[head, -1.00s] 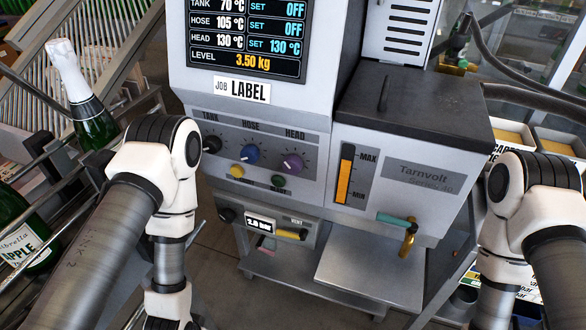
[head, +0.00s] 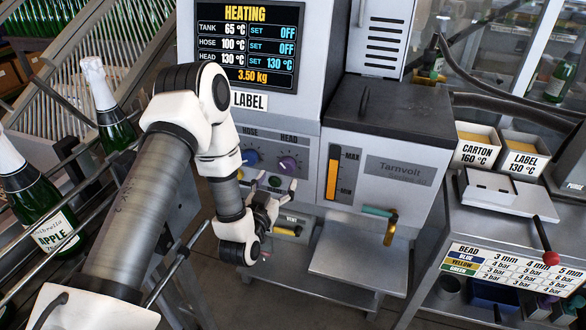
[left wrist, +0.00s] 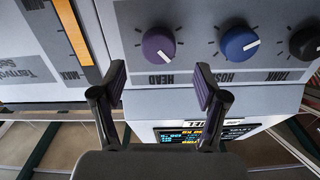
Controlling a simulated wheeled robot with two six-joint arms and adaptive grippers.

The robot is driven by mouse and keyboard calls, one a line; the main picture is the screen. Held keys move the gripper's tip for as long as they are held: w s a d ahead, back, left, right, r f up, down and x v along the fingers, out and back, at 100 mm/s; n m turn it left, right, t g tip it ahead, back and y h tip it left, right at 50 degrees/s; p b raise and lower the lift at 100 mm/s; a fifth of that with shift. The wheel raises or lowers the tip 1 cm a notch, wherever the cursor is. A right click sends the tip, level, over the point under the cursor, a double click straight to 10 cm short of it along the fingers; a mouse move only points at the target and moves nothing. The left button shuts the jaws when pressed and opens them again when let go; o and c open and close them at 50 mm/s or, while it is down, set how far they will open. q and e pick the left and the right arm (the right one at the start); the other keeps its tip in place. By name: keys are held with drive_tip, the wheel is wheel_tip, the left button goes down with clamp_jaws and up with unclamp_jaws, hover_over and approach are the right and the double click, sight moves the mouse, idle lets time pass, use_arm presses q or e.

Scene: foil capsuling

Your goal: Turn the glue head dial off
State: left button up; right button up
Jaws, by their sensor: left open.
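The purple HEAD dial (head: 288,165) is on the grey front panel of the glue machine. The left wrist view shows it upside down (left wrist: 158,44), its white mark toward the picture's lower right. The display (head: 246,45) reads HEATING, with HEAD set to 130 °C and TANK and HOSE set OFF. My left gripper (head: 278,182) is open and empty, just below and in front of the dial. In the left wrist view its fingers (left wrist: 160,80) stand apart either side of the dial's line, not touching it. My right gripper is out of view.
The blue HOSE dial (left wrist: 238,43) and black TANK dial (left wrist: 306,43) sit beside the HEAD dial. A tap with a teal handle (head: 378,212) projects at lower right. Bottles (head: 106,105) stand on the left rack.

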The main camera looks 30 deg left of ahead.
sight(286, 168)
use_arm(q)
drive_tip(key=x, duration=0.3)
drive_tip(key=p+x, duration=0.1)
drive_tip(key=shift+w+d+r, duration=0.1)
drive_tip(key=shift+w+r, duration=0.2)
drive_tip(key=shift+w, duration=0.35)
drive_tip(key=shift+w+a+f, duration=0.25)
drive_tip(key=c, duration=1.2)
drive_tip(key=shift+o, duration=0.2)
